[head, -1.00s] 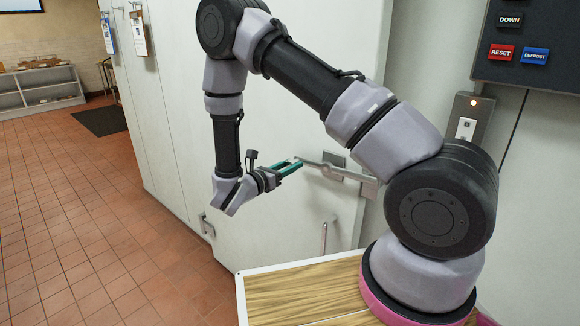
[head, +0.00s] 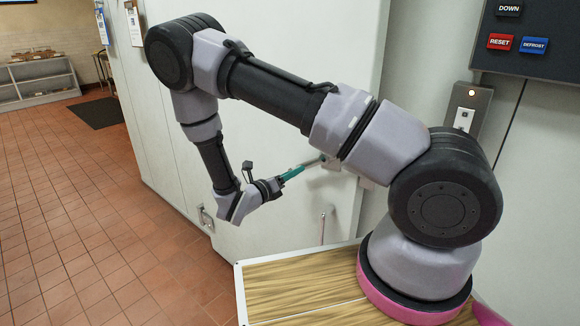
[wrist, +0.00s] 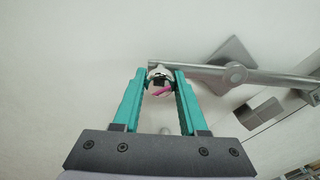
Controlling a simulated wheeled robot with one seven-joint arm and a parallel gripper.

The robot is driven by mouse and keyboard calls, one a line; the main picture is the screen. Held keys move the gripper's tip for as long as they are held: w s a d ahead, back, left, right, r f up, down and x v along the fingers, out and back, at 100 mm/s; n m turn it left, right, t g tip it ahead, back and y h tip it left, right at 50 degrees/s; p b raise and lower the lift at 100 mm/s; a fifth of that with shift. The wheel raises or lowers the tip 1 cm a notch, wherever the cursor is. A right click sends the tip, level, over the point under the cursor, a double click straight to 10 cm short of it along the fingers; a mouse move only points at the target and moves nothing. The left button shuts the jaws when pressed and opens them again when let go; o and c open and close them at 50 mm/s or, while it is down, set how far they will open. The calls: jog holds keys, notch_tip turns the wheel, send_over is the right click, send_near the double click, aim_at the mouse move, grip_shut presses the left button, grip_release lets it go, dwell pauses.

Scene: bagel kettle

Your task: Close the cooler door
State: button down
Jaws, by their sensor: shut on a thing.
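The cooler door (head: 272,135) is a large white panel behind my arm in the head view. Its metal lever handle (head: 333,164) is near the door's right edge, partly covered by my arm. In the wrist view the handle (wrist: 250,76) runs to the right from my fingertips. My gripper (head: 303,170), with teal fingers, reaches the handle's left end. In the wrist view my gripper (wrist: 160,78) is shut on that rounded metal end. I cannot tell from these views how far the door is from its frame.
A wooden-topped surface (head: 285,285) with a white edge is at the front, by my arm's pink base. A control box (head: 535,45) and a switch plate (head: 466,108) are on the right wall. Open tiled floor (head: 90,220) and grey shelves (head: 40,80) lie to the left.

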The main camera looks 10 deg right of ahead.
jog(key=shift+s+d+f+n, duration=0.2)
jog(key=shift+s+f+n, duration=0.15)
jog(key=shift+f+n, duration=0.25)
jog(key=shift+s+d+f+n, duration=0.2)
jog(key=shift+s+f+n, duration=0.15)
jog(key=shift+n, duration=0.35)
jog(key=shift+w+d+t, duration=0.15)
jog(key=shift+w+d, duration=0.15)
jog(key=shift+d, duration=0.2)
jog(key=shift+w+d+t, duration=0.15)
jog(key=shift+w+d, duration=0.15)
jog(key=shift+d, duration=0.2)
jog(key=shift+c, duration=2.4)
grip_release()
